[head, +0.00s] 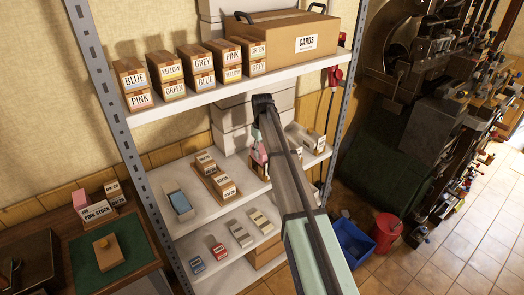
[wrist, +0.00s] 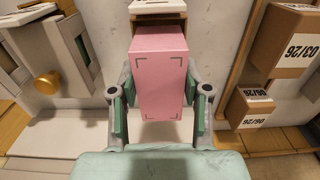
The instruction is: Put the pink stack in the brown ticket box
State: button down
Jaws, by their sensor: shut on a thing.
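The pink stack (wrist: 160,68) is a tall pink block with corner marks, held between the two fingers of my gripper (wrist: 159,98) in the wrist view. In the head view, a small part of the pink stack (head: 259,153) shows left of my arm, which hides most of my gripper. A brown box (wrist: 158,8) with a white label is just beyond the stack's far end in the wrist view. The stack overlaps it in the picture, so I cannot tell whether they touch. I cannot tell which brown box is the ticket box.
Brown date-labelled boxes (wrist: 286,42) stand at right in the wrist view. A brown tray (head: 213,181) with small labelled boxes is on the middle shelf (head: 206,213). The upper shelf (head: 213,96) holds colour-labelled boxes and a large CARDS box (head: 283,33). A PINK STOCK box (head: 98,210) stands lower left.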

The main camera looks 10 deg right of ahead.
jog(key=shift+f+b, duration=0.4)
jog(key=shift+f, duration=0.85)
dwell(0.4)
jog(key=shift+c, duration=2.3)
grip_release()
jog(key=shift+r, duration=0.1)
notch_tip(320, 180, up, 7)
jog(key=shift+r, duration=0.2)
